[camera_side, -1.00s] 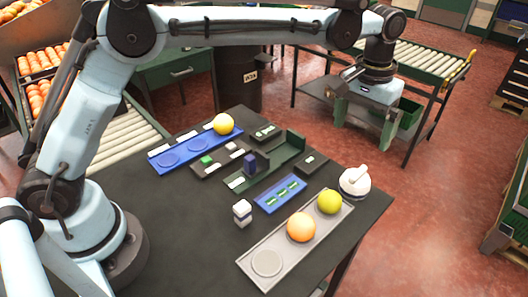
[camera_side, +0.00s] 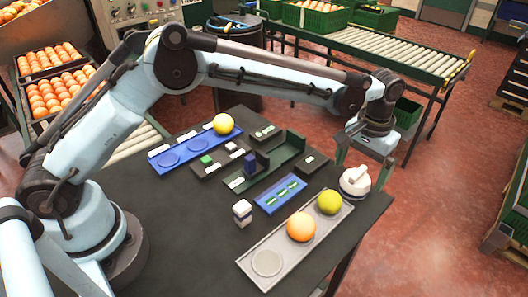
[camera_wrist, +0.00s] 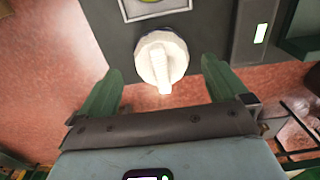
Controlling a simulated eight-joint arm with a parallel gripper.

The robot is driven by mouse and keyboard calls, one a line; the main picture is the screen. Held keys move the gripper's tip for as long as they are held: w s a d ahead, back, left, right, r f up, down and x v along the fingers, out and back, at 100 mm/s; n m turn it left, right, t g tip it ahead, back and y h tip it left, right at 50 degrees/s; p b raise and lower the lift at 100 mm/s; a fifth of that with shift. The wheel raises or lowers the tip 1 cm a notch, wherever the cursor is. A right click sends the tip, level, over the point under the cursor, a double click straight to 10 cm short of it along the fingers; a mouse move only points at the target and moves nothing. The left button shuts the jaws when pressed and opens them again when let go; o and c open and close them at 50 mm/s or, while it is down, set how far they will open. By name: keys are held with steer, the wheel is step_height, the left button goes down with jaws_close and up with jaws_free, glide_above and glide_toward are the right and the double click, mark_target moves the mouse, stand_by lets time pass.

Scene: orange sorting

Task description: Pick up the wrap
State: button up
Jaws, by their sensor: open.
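The wrap appears to be the white rounded piece with a twisted stub on top (camera_side: 354,182), at the right corner of the dark table. It also shows in the wrist view (camera_wrist: 161,58), beside the table's edge. My gripper (camera_side: 362,168) is open and empty, pointing down above and just behind the wrap. In the wrist view its two green fingers (camera_wrist: 160,68) stand apart, with the wrap seen between and just past their tips. I see no contact.
A grey tray (camera_side: 249,257) with an orange and a yellow-green fruit lies in front of the wrap. A blue block with green strips (camera_side: 267,206), a green open holder (camera_side: 292,146) and a blue tray (camera_side: 156,157) lie further left. Red floor is beyond the table edge.

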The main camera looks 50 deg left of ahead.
mark_target(359, 171)
steer(key=shift+a+f, duration=0.1)
steer(key=shift+f, duration=1.8)
steer(key=c, duration=0.9)
steer(key=shift+c, duration=0.2)
steer(key=shift+r, duration=0.15)
